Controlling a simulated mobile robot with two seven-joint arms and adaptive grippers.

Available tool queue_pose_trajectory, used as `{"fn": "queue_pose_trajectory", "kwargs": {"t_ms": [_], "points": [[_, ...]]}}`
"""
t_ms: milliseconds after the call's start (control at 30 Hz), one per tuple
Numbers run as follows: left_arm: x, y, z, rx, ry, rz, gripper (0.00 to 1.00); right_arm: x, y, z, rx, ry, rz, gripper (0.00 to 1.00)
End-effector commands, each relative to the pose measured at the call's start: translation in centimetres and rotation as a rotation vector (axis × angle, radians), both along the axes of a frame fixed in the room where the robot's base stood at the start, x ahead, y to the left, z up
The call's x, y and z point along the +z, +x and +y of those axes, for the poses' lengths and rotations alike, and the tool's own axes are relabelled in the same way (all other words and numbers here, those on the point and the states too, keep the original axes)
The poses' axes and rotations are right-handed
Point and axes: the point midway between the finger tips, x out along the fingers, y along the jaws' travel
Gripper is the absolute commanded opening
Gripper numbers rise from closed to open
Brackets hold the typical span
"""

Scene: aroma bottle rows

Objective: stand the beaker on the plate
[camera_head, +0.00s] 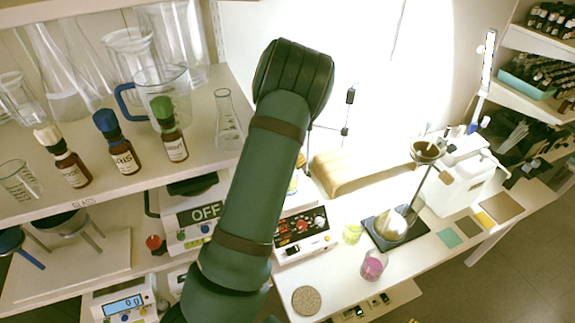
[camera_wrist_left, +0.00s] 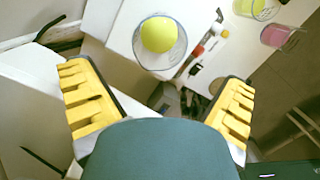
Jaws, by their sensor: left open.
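A clear round glass vessel with yellow contents (camera_wrist_left: 158,36) shows in the left wrist view, over the white top of a unit with a red control panel (camera_head: 302,232). In the head view my arm mostly hides that top; only a bit of yellow shows beside it. Two small glass beakers stand on the bench, one yellow (camera_head: 352,233) and one pink (camera_head: 373,266). I cannot tell which beaker is meant, or whether the plate is the unit's top. My left gripper (camera_wrist_left: 158,76) is open and empty, apart from the glass. My right gripper is not in view.
A flask on a dark stand (camera_head: 392,226) is right of the small beakers. A round speckled mat (camera_head: 306,300) lies at the bench front. A shelf (camera_head: 110,185) with bottles and glassware is at left. A tan padded block (camera_head: 365,172) lies behind.

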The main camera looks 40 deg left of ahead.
Motion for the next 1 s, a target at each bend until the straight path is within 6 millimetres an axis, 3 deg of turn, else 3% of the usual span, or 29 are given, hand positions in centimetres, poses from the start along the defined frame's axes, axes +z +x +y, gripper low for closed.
{"fn": "queue_pose_trajectory", "kwargs": {"t_ms": [100, 300, 1000], "points": [[2.0, -0.2, 0.0, -0.001, 0.0, -0.002, 1.0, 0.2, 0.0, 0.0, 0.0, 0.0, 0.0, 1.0], [3.6, -0.5, 0.0, -0.001, 0.0, -0.001, 1.0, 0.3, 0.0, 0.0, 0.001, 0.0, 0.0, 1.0], [3.7, -0.6, 0.0, 0.0, 0.0, 0.0, 1.0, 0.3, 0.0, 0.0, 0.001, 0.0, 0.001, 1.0]]}}
